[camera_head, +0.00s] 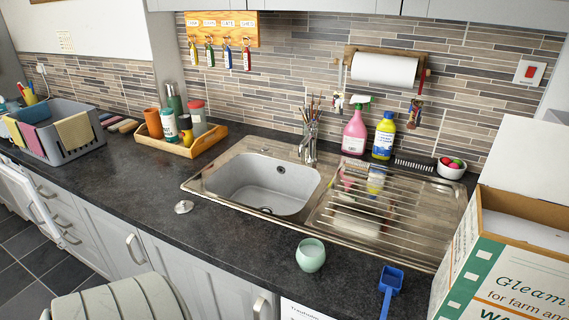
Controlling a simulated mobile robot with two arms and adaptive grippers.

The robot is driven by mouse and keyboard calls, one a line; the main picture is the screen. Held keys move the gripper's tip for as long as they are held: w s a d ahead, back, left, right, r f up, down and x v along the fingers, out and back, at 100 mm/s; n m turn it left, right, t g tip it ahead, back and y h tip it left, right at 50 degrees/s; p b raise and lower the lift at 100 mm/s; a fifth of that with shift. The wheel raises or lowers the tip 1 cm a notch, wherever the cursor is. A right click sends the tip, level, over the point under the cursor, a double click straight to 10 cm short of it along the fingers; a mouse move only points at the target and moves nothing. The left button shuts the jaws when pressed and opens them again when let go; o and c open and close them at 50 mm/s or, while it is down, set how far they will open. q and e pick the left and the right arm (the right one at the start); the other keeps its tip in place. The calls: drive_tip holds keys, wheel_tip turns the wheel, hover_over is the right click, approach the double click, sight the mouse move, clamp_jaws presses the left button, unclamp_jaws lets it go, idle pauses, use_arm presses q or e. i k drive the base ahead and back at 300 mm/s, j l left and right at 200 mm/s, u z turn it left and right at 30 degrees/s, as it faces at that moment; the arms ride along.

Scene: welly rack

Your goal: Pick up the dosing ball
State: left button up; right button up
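The dosing ball (311,255) is a small, pale green, rounded cup with an open top. It stands upright on the dark worktop (247,249), near the front edge and in front of the sink's draining board. Nothing touches it and its near side is fully visible. Neither of my grippers is in view.
A blue scoop (389,283) lies to the right of the ball, with a large open box (497,270) beyond it. The steel sink (262,187) and ridged drainer (398,210) are behind. A round metal plug (184,207) lies to the left, with clear worktop between.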

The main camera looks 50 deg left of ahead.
sight(311, 254)
drive_tip(key=u, duration=1.3)
